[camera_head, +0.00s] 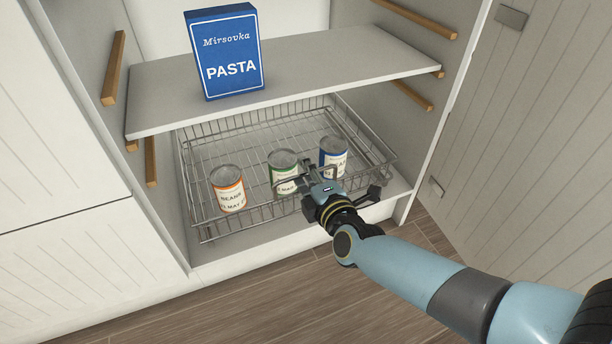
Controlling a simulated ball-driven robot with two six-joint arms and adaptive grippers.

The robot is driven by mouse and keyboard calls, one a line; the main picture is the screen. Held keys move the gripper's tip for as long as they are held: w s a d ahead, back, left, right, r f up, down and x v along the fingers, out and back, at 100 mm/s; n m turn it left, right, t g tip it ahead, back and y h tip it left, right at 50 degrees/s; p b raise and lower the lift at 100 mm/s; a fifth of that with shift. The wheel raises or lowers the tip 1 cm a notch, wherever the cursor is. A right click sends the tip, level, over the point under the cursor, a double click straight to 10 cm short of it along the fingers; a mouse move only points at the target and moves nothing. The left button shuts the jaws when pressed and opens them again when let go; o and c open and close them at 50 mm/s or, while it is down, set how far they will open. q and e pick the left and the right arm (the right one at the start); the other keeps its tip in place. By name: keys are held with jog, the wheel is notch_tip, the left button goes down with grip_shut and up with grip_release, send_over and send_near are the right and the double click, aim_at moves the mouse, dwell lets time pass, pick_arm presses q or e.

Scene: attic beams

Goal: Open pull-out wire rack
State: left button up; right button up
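The pull-out wire rack (219,226) is a metal wire basket low in the open cabinet, beneath a shelf. Its front edge is near the cabinet's front. My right gripper (331,187) is at the right half of the rack's front side, in front of the cans. Its fingers look spread apart, with nothing seen clamped between them. It hides part of the front wires, and I cannot tell whether it touches them. My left gripper is not in view.
In the rack stand an orange-banded can (229,190), a green-banded can (283,168) and a blue-banded can (333,154). A blue pasta box (225,52) stands on the shelf (330,66) above. An open door (525,150) is at right; wooden floor (260,305) lies in front.

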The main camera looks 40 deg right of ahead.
grip_shut()
dwell(0.6)
